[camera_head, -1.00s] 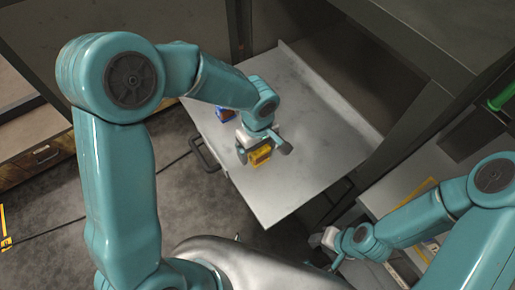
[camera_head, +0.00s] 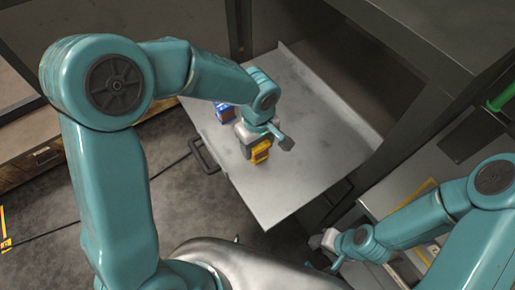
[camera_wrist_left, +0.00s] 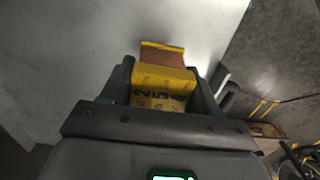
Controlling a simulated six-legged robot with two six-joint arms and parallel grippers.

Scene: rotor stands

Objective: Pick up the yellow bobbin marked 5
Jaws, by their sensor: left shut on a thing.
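The yellow bobbin (camera_head: 261,152), with an orange-brown wound middle, is at my left gripper (camera_head: 266,146) over the grey metal tray (camera_head: 290,190). In the left wrist view the yellow bobbin (camera_wrist_left: 164,77) sits between the two fingers of my left gripper (camera_wrist_left: 163,84), which is shut on it. Dark printed marks show on its near face; one looks like a 5. I cannot tell whether the bobbin touches the tray. My right gripper (camera_head: 329,246) is at the lower right, away from the bobbin; its jaws are too small to read.
A blue bobbin (camera_head: 224,112) stands on the tray behind and left of my left gripper. The tray has a handle (camera_head: 203,156) on its left edge and a raised rim at the right. Dark cabinet walls rise behind. The tray's front part is clear.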

